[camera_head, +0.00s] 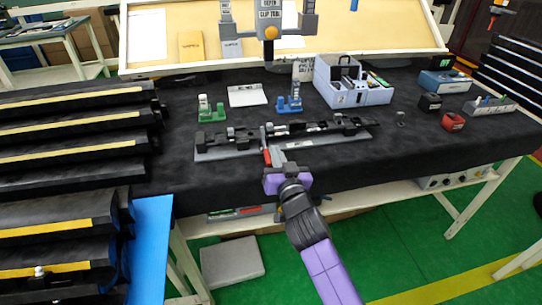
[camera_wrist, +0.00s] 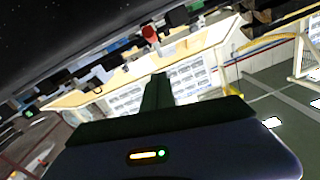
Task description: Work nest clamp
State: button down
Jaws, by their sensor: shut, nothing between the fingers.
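The work nest (camera_head: 215,154) is a long grey base plate with black fixtures, lying on the dark mat at the bench's front middle. A small red part (camera_head: 267,157), which looks like a clamp handle, is at its front edge. My gripper (camera_head: 275,160) reaches in from the front, its purple body just before the nest and its tip beside the red part. I cannot tell whether they touch. In the wrist view, my dark fingers (camera_wrist: 158,88) are together and empty. The clamp's exact position is too small to tell.
A green holder (camera_head: 211,111), a blue holder (camera_head: 290,104) and a pale blue organiser box (camera_head: 345,95) stand behind the nest. Black padded racks (camera_head: 75,125) crowd the left. A grey tool (camera_head: 269,32) hangs above.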

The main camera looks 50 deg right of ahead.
aim_at(271, 165)
jog(key=shift+x, duration=0.95)
jog(key=f, duration=0.1)
jog(key=f+b, duration=0.1)
jog(key=shift+w+a+f, duration=0.1)
jog(key=shift+w+f, duration=0.2)
jog(key=shift+f, duration=0.05)
jog(key=shift+w+f, duration=0.2)
jog(key=shift+f, duration=0.4)
